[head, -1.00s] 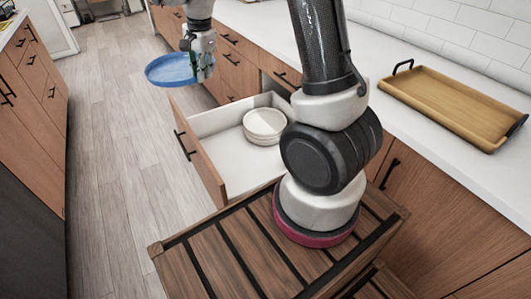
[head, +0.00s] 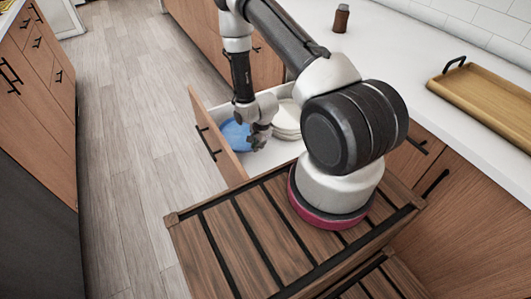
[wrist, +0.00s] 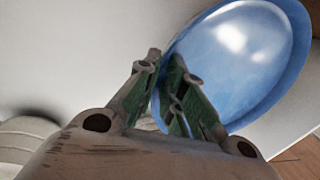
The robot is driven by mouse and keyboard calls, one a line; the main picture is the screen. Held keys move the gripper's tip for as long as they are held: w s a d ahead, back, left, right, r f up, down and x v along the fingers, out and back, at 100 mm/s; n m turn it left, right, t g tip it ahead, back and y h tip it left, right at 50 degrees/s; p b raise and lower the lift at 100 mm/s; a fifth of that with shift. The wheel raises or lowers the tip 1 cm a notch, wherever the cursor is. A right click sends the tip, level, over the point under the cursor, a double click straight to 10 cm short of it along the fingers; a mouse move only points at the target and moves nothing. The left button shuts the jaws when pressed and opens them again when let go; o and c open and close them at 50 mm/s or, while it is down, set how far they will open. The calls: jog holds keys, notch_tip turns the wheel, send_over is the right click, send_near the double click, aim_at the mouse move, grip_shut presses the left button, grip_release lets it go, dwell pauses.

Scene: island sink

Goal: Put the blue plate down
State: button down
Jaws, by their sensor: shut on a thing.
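The blue plate (head: 232,134) is inside the open drawer (head: 203,112), at its left part behind the drawer front. My gripper (head: 262,137) is shut on the plate's rim. In the wrist view the blue plate (wrist: 238,60) stands out to the right of the fingers of my gripper (wrist: 165,85), tilted, with its rim between them. Whether the plate touches the drawer floor cannot be told. My wrist hides part of the plate in the head view.
A stack of white plates (head: 287,120) is in the drawer to the right of the blue plate. A wooden tray (head: 490,100) and a brown bottle (head: 341,18) stand on the white counter. The drawer walls are close around my gripper.

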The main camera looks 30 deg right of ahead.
aim_at(257, 159)
jog(key=shift+s+x, duration=0.25)
jog(key=shift+x, duration=0.9)
jog(key=shift+s+x, duration=0.25)
jog(key=shift+x, duration=0.95)
jog(key=shift+s+x, duration=0.25)
jog(key=shift+x, duration=0.9)
jog(key=shift+f, duration=0.25)
jog(key=c, duration=1.5)
grip_release()
jog(key=shift+c, duration=0.2)
